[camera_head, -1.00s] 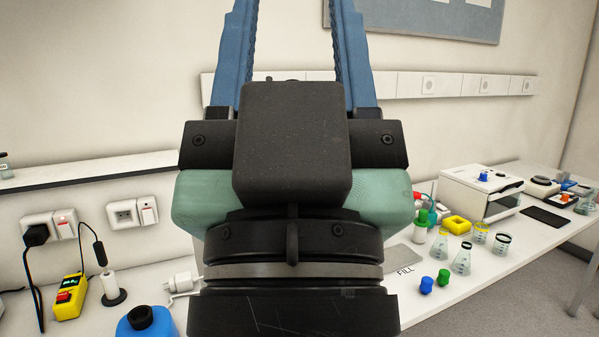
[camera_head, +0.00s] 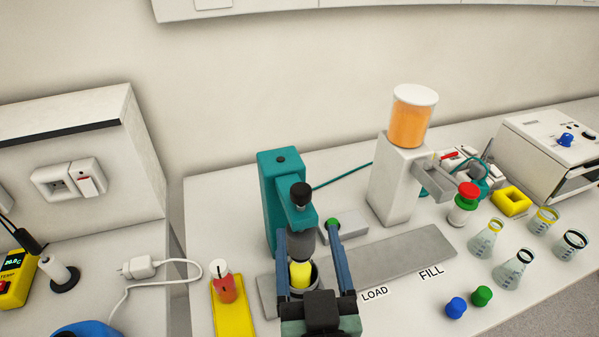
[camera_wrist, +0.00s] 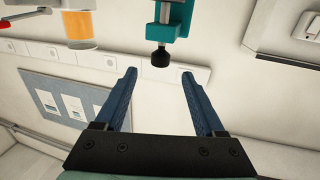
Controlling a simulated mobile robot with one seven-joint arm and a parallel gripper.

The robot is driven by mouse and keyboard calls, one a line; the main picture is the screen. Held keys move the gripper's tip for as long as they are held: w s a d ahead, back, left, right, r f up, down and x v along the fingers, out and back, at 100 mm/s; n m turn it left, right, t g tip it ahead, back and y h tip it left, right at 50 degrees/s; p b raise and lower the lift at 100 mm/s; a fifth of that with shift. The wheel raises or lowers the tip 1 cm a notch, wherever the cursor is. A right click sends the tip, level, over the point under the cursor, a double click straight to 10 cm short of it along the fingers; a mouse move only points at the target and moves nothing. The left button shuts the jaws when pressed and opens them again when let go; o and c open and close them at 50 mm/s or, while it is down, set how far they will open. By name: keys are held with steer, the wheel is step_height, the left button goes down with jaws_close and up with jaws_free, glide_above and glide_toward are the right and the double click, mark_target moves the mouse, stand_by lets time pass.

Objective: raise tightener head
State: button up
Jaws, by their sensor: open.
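The tightener is a teal stand (camera_head: 276,200) with an arm, a black knob (camera_head: 301,192) on top and a grey head (camera_head: 301,245) below. A yellow piece (camera_head: 300,274) shows under the head, in a dark round holder. My gripper (camera_head: 307,228) is open and empty, its blue fingers appearing on either side of the head in the head view. In the wrist view the teal stand (camera_wrist: 182,18) and black knob (camera_wrist: 160,57) lie just beyond my fingertips (camera_wrist: 159,73), near the middle of the gap. The knob is not between the fingers there.
A grey dispenser (camera_head: 392,185) with an orange tank stands right of the tightener, beside the LOAD and FILL strip (camera_head: 405,255). Several flasks and caps stand at right.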

mark_target(300, 185)
steer(key=w+p, duration=0.1)
steer(key=w, duration=0.2)
steer(key=w+p, duration=0.1)
steer(key=w, duration=0.3)
steer(key=w+a+p, duration=0.1)
steer(key=w+p, duration=0.1)
steer(key=w, duration=0.2)
steer(key=shift+w+r, duration=0.1)
steer(key=shift+w, duration=0.05)
steer(key=shift+w+a, duration=0.1)
steer(key=shift+w, duration=0.5)
steer(key=shift+c, duration=0.3)
jaws_close()
stand_by(0.4)
